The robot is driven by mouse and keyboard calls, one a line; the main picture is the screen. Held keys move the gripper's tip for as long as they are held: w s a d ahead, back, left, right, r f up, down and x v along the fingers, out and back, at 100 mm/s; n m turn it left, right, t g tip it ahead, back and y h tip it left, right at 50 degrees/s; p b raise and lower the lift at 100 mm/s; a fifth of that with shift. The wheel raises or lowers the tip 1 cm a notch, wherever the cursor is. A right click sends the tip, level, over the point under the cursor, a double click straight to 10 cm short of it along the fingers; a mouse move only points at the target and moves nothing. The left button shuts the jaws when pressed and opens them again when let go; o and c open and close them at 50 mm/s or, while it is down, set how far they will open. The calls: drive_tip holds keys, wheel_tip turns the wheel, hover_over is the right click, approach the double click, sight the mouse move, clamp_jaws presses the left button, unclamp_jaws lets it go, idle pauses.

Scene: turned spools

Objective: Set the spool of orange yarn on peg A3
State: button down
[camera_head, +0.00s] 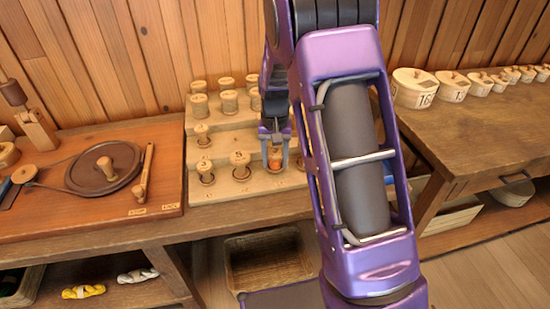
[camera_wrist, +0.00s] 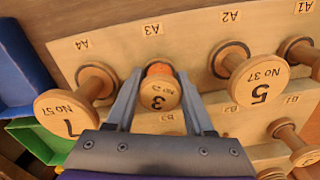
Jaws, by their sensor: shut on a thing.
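My gripper (camera_head: 276,147) points down at the front step of the wooden peg rack (camera_head: 228,194). Its fingers are shut on the spool of orange yarn (camera_head: 276,164), one on each side. In the wrist view the spool (camera_wrist: 160,91) shows a pale wooden end marked 3, with a strip of orange beyond it. It sits in line with the A3 label (camera_wrist: 152,29), just beside it. The peg is hidden by the spool, so I cannot tell whether the spool rests fully down on it.
Spool 7 (camera_wrist: 68,114) stands by label A4 and spool 5 (camera_wrist: 259,81) by A2, on either side of my gripper. More spools (camera_head: 228,102) fill the higher steps. A winder board (camera_head: 100,200) lies left; numbered round boxes (camera_head: 414,88) stand on the right table.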

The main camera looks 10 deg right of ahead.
sight(275, 153)
drive_tip(key=shift+f, duration=0.35)
drive_tip(key=c, duration=0.5)
unclamp_jaws()
drive_tip(key=shift+c, duration=0.2)
drive_tip(key=shift+r+p, duration=3.9)
drive_tip(key=shift+r, duration=1.65)
